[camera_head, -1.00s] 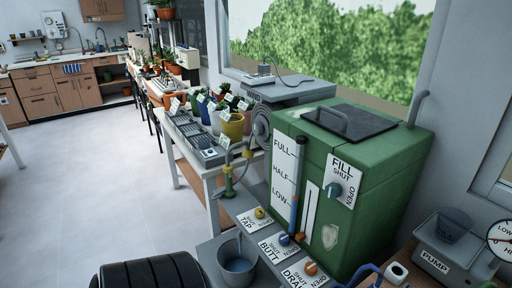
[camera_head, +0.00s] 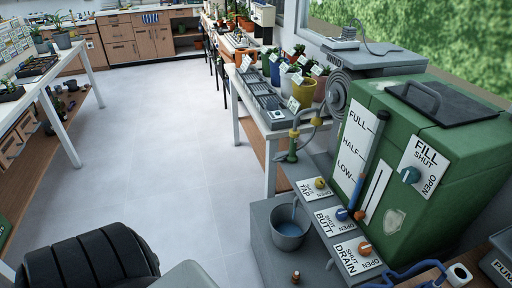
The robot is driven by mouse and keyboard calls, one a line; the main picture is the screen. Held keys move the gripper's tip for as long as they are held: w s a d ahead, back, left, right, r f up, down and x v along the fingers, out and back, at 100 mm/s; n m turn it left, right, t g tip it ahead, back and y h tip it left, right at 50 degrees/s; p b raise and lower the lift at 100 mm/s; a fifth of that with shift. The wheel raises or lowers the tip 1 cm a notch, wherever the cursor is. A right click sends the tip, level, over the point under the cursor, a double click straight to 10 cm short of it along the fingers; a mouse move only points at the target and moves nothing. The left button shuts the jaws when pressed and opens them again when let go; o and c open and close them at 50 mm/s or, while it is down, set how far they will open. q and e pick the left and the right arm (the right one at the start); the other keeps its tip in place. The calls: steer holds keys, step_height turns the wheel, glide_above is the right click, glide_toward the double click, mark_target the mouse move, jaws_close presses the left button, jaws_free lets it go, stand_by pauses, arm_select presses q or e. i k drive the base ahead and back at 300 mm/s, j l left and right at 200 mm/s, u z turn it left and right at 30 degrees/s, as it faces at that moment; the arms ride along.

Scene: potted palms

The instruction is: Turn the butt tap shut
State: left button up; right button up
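The butt tap is a small blue knob (camera_head: 341,214) by a white label (camera_head: 336,222) reading BUTT, SHUT and OPEN. It sits at the foot of the green water butt (camera_head: 440,150), between a yellow tap knob (camera_head: 320,183) and an orange drain knob (camera_head: 364,249). The knob is too small to tell which way it points. A grey bucket (camera_head: 290,237) stands left of it, with a thin bluish streak above its inside; I cannot tell whether this is running water. Neither gripper is in view.
A teal fill knob (camera_head: 410,174) is on the butt's front. A blue hose (camera_head: 405,275) lies at lower right. A bench with potted plants (camera_head: 303,90) stands behind, and a white table (camera_head: 60,80) at left. The floor (camera_head: 180,150) between is clear.

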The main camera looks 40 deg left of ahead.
mark_target(319, 183)
steer(key=l+u, duration=0.15)
steer(key=u, duration=0.2)
steer(key=l+u, duration=0.1)
steer(key=u, duration=0.25)
steer(key=l+u, duration=0.15)
steer(key=u, duration=0.2)
steer(key=i, duration=0.15)
steer(key=k+j+u, duration=0.2)
steer(key=i+l, duration=0.1)
